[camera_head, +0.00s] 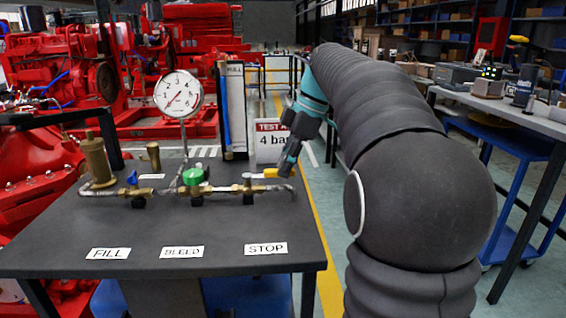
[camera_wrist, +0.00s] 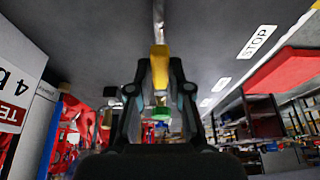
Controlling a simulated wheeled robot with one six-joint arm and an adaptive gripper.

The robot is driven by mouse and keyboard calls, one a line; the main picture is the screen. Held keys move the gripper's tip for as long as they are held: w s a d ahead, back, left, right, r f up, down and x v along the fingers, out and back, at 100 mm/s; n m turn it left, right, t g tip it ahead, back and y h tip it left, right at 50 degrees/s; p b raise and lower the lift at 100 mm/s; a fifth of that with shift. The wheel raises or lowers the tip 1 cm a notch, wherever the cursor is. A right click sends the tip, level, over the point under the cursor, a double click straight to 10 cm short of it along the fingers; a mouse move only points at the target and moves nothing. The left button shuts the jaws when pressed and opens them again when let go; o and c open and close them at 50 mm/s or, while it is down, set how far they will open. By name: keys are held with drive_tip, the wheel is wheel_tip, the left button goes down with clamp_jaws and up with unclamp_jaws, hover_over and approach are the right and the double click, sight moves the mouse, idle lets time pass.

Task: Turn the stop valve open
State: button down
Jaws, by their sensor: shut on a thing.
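The stop valve (camera_head: 248,188) is the rightmost brass valve on the pipe along the bench, behind the STOP label. Its yellow lever (camera_head: 270,173) points right, roughly along the pipe, in the head view. My gripper (camera_head: 287,170) comes down from the upper right onto the lever's outer end. In the wrist view the yellow lever (camera_wrist: 159,72) lies between the two dark fingers of my gripper (camera_wrist: 158,82), which are shut on it. The lever's grasped part is partly hidden by the fingers in the head view.
A green bleed knob (camera_head: 194,176), a blue fill handle (camera_head: 132,178) and a pressure gauge (camera_head: 178,94) stand left of the stop valve. A "4 bar" sign (camera_head: 270,142) stands close behind my gripper.

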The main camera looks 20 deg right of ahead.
drive_tip(key=shift+w, duration=0.1)
drive_tip(key=c, duration=1.1)
unclamp_jaws()
drive_tip(key=shift+d+r, duration=0.1)
drive_tip(key=shift+d+r, duration=0.1)
drive_tip(key=shift+r, duration=0.2)
drive_tip(key=v, duration=1.1)
drive_tip(key=shift+r, duration=0.1)
